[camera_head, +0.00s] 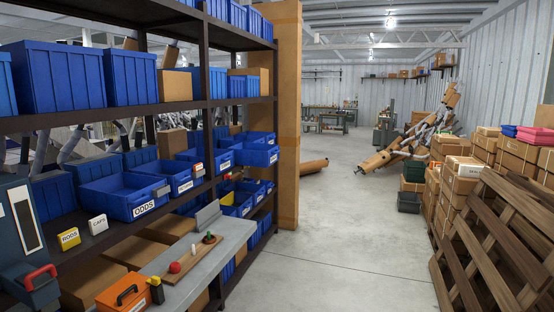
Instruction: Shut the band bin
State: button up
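Several blue bins stand pulled out past the edge of the shelf's middle board. The nearest is a bin labelled ODDS (122,208). Behind it is a second open bin (178,174) with a white label too small to read. Farther along, another bin (212,158) and a far bin (258,158) also stick out, their labels unreadable. Smaller open bins (232,209) show on the board below. I cannot tell which one is the band bin. My gripper is not in view.
A grey bench (205,250) in front of the shelf holds a wooden strip (180,262) with coloured knobs and an orange box (122,295). A red-handled machine (30,275) is at left. Pallets (485,250) and cartons (461,180) line the right. The aisle floor (335,230) is clear.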

aim_at(245, 154)
jog(key=i, duration=1.1)
jog(key=i+z, duration=0.1)
jog(key=i, duration=1.05)
jog(key=i+j, duration=0.1)
jog(key=i, duration=1)
jog(key=i+j, duration=0.1)
jog(key=i, duration=1.05)
jog(key=l+z, duration=0.05)
